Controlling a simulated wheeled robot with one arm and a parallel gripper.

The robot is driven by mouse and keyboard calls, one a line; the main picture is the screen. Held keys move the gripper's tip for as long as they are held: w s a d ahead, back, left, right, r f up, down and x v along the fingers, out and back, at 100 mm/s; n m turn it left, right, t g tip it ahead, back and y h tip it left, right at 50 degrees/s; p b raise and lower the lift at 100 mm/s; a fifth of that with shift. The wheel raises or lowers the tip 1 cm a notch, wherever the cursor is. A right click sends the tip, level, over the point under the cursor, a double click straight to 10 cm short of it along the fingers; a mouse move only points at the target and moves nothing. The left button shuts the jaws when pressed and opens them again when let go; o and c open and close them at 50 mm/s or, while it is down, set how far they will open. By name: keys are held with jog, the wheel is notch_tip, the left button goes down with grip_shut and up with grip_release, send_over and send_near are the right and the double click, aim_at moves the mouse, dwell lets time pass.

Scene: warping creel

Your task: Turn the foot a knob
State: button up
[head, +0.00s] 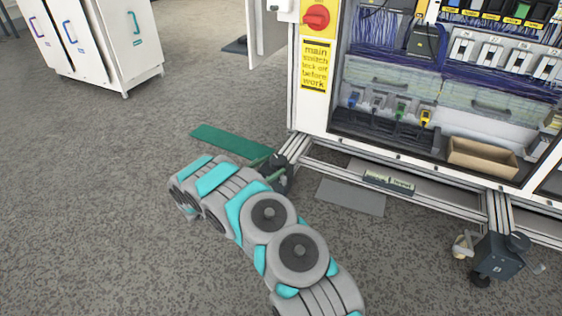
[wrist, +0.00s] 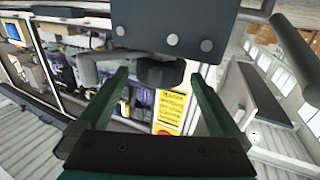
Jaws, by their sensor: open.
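A levelling foot at the left front corner of the cabinet frame (head: 281,176) is mostly hidden behind my arm in the head view. The wrist view shows its dark grey block (wrist: 185,28) with bolt heads at the top. A dark knob (wrist: 160,73) sits under the block. My gripper (wrist: 160,76) is open, with one green finger left of the knob and one right of it. A gap shows on both sides, and I cannot tell whether the fingertips reach level with the knob. The head view shows no readable letter on this foot.
A second foot (head: 498,257) with a black knob and caster stands at the frame's right. The cabinet holds a cardboard box (head: 482,157). A red switch (head: 317,17) is above a yellow sign (head: 315,65).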

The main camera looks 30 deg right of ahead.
aim_at(280, 162)
jog(key=shift+x, duration=2.25)
jog(key=shift+c, duration=0.2)
jog(key=c, duration=1.1)
jog(key=shift+a+m+g+p, duration=0.1)
jog(key=shift+m+g+p, duration=0.3)
jog(key=shift+g+p, duration=0.2)
jog(key=shift+m+g, duration=0.3)
jog(key=shift+g, duration=0.2)
jog(key=shift+m+g+h+p, duration=0.3)
jog(key=shift+m+g+p, duration=0.45)
jog(key=shift+g, duration=0.35)
jog(key=shift+f+m+g+b, duration=0.25)
jog(key=shift+m+g+b, duration=0.9)
jog(key=shift+g, duration=0.75)
jog(key=shift+s+r+m+g+b, duration=0.1)
jog(key=shift+r+m+g+b, duration=0.05)
jog(key=shift+m+g+b, duration=0.45)
